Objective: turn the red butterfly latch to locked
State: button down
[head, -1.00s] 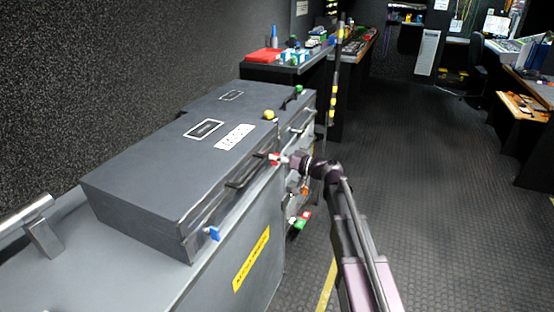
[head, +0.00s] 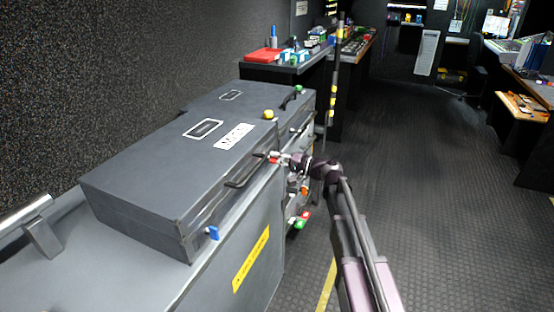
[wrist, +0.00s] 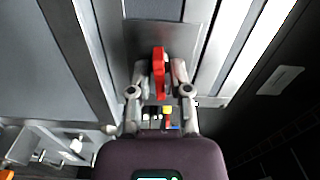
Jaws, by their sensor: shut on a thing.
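The red butterfly latch (wrist: 158,68) shows in the wrist view as an upright red wing on a grey metal plate. In the head view the red latch (head: 273,160) is a small red spot on the front edge of the grey case (head: 150,190), mostly hidden by my gripper. My gripper (wrist: 160,75) has one finger on each side of the red wing and is shut on it. In the head view my gripper (head: 284,158) reaches the case front from the right.
A blue latch (head: 212,233) sits nearer on the same case edge, and a black handle (head: 242,172) lies between. A yellow knob (head: 268,114) is on top. A red and green piece (head: 301,220) is lower down. The floor (head: 440,220) at right is clear.

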jog(key=shift+m, duration=0.5)
jog(key=c, duration=0.8)
grip_release()
jog(key=shift+a, duration=0.1)
jog(key=shift+o, duration=0.2)
jog(key=shift+s+d, duration=0.1)
jog(key=shift+d, duration=0.15)
jog(key=v, duration=1.1)
jog(key=shift+d, duration=0.3)
jog(key=shift+s, duration=0.1)
